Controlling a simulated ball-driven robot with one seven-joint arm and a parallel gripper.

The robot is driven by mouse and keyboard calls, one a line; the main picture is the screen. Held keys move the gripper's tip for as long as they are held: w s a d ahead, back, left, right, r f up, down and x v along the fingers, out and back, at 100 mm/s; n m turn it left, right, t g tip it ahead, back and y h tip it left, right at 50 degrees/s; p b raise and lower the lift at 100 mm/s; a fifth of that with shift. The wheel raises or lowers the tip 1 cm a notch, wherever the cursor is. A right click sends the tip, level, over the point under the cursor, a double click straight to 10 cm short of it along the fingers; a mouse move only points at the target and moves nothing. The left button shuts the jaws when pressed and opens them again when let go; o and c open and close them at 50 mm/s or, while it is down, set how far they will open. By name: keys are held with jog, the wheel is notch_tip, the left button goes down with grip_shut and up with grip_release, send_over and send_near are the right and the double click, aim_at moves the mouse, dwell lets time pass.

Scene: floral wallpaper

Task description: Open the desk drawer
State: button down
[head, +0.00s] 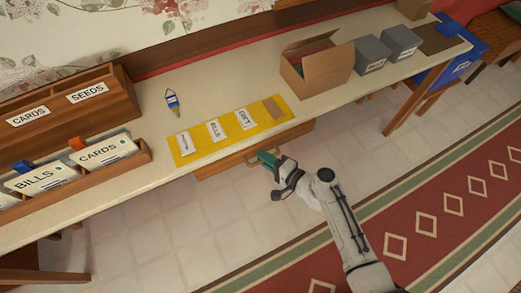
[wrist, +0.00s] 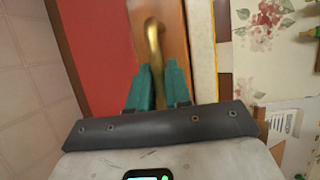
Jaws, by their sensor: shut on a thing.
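The desk drawer (head: 222,166) is a wooden front under the desk top, below the yellow mat. In the head view it appears close to the desk edge; I cannot tell whether it is slightly out. Its curved brass handle (wrist: 153,42) shows in the wrist view. My gripper (head: 266,159) is at the drawer front, and its teal fingers (wrist: 155,82) are shut on the handle, one on each side. The lower end of the handle is hidden between the fingers.
The desk top (head: 150,120) holds a yellow mat (head: 186,151) with labelled cards, a blue bottle (head: 172,101), an open cardboard box (head: 327,74), grey boxes (head: 372,54) and a wooden card organiser (head: 60,105). The tiled floor (head: 190,230) before the drawer is clear.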

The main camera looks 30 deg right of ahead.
jog(key=s+b, duration=0.3)
jog(key=s, duration=1.8)
jog(key=c, duration=1.4)
grip_release()
jog(key=b+v, duration=0.2)
jog(key=v, duration=0.8)
jog(key=shift+s+d+r, duration=0.1)
jog(key=shift+s+d, duration=0.1)
jog(key=shift+s, duration=0.1)
